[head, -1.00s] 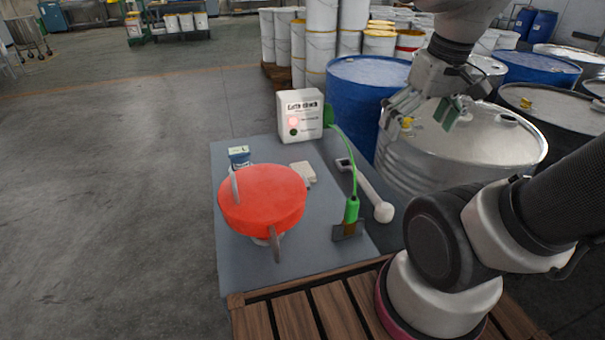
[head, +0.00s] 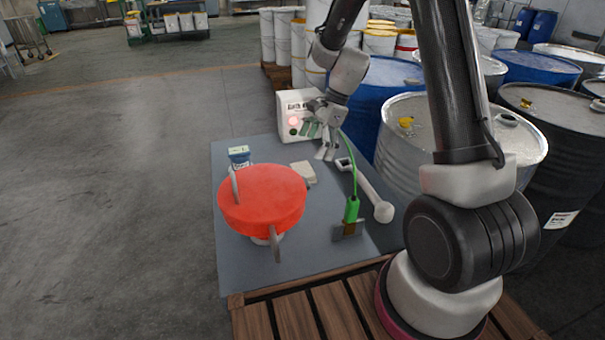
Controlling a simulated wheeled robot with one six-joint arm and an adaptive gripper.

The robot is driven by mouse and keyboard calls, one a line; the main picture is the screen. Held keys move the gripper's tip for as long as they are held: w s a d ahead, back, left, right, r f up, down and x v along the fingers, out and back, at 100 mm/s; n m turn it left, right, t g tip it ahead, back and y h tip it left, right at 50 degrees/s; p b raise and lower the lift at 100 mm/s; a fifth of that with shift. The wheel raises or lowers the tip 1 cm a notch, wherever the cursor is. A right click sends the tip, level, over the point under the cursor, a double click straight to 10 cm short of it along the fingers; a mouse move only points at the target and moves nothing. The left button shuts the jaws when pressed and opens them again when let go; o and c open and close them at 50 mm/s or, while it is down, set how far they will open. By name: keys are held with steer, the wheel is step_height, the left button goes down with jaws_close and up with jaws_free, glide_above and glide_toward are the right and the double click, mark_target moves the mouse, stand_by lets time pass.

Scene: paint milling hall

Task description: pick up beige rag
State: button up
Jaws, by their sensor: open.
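The beige rag (head: 303,172) lies flat and folded on the grey table top, just right of the red round lid-like object. My gripper (head: 318,145) is open and empty. It hangs over the back part of the table, above and a little to the right of the rag, in front of the white box. The rag is in plain view, and the gripper appears apart from it.
A red round object (head: 262,198) with upright grey tabs stands left on the grey table (head: 300,262). A blue container (head: 239,156) is behind it. Drums (head: 409,140) stand right.

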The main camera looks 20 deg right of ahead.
mark_target(303, 170)
steer(key=shift+a+f+m, duration=0.2)
steer(key=shift+f+m, duration=0.2)
steer(key=x, duration=0.7)
steer(key=shift+s+a, duration=0.1)
steer(key=shift+s, duration=0.05)
steer(key=shift+r, duration=0.1)
steer(key=c, duration=1)
step_height(303, 170, up, 10)
